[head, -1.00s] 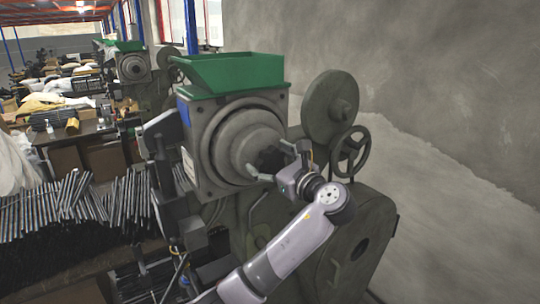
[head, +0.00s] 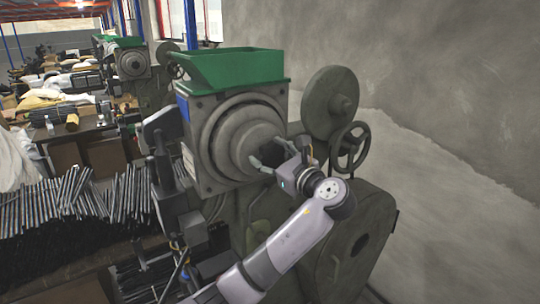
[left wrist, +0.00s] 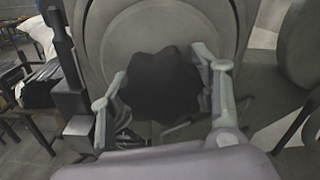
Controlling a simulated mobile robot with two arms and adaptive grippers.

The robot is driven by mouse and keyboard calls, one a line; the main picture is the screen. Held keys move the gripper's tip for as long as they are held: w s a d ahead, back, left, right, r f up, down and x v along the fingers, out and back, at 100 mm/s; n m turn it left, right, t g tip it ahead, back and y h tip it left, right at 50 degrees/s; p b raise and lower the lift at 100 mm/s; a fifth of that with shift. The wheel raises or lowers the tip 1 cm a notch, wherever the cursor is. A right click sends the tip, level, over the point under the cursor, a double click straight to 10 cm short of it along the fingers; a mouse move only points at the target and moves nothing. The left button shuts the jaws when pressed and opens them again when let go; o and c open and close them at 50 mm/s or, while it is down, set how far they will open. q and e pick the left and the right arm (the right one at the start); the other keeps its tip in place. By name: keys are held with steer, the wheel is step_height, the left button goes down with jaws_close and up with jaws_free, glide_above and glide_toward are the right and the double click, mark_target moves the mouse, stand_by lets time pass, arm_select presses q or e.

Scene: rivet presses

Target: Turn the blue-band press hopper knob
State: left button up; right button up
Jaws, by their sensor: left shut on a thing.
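The blue-band press (head: 184,108) has a green hopper on top, a blue patch on its upper corner and a large round stepped grey face. The dark lobed hopper knob (left wrist: 163,88) is at the middle of that face and fills the centre of the left wrist view. My left gripper (head: 277,154) is in front of the face, with its fingers around the knob. In the left wrist view one finger is on each side of the knob, and the gripper is shut on it. In the head view the gripper partly hides the knob. My right gripper is not in view.
The green hopper (head: 232,68) stands above the face. A handwheel (head: 350,148) and a round grey disc (head: 331,103) are close to the right of my gripper. Bundles of metal rods (head: 60,205) lie at the left. A bare wall is at the right.

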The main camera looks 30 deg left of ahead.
arm_select(q)
steer(key=shift+n, duration=0.4)
steer(key=n+b, duration=0.2)
steer(key=n, duration=0.1)
steer(key=n+b, duration=0.1)
steer(key=shift+s+f, duration=0.1)
steer(key=shift+f, duration=0.15)
steer(key=n+b, duration=0.4)
steer(key=n, duration=0.2)
steer(key=shift+s+f+b, duration=0.1)
steer(key=shift+f+b, duration=0.05)
steer(key=shift+b, duration=0.15)
steer(key=n+b, duration=0.3)
steer(key=n, duration=0.1)
steer(key=n+b, duration=0.2)
steer(key=shift+f+b, duration=0.25)
steer(key=shift+b, duration=0.05)
steer(key=shift+n+b, duration=1.95)
steer(key=shift+n, duration=0.65)
steer(key=o, duration=0.8)
steer(key=shift+c, duration=0.2)
steer(key=o, duration=0.4)
steer(key=shift+r, duration=0.15)
